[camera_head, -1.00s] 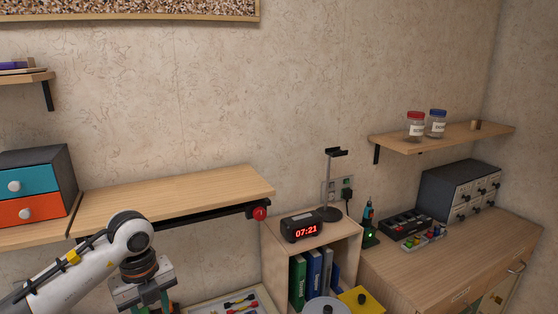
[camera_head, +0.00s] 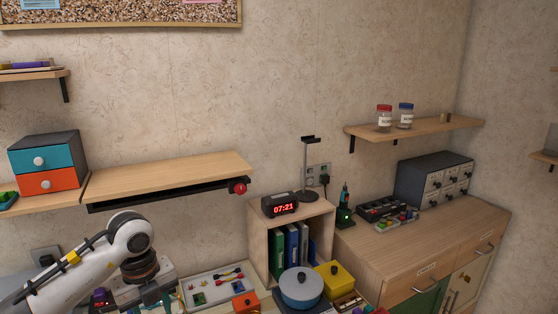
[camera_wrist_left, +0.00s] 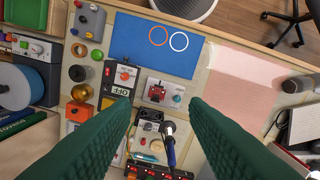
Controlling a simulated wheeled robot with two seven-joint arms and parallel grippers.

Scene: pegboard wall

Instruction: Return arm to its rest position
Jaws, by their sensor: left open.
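My left arm (camera_head: 85,262) comes in from the lower left in the head view, bent with its wrist pointing down. Its gripper (camera_head: 150,296) is partly cut off by the bottom edge there. In the left wrist view the two green fingers of my left gripper (camera_wrist_left: 165,115) are wide apart with nothing between them. They hang above a bench covered with small devices, apart from them as far as I can tell. My right arm shows in neither view.
A wooden shelf (camera_head: 170,178) with a red knob (camera_head: 238,188) is above and behind the arm. A cubby with a clock (camera_head: 280,205) stands right of it. Below are a blue-grey round pot (camera_head: 300,287) and a yellow box (camera_head: 335,276). A blue mat (camera_wrist_left: 155,45) lies on the bench.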

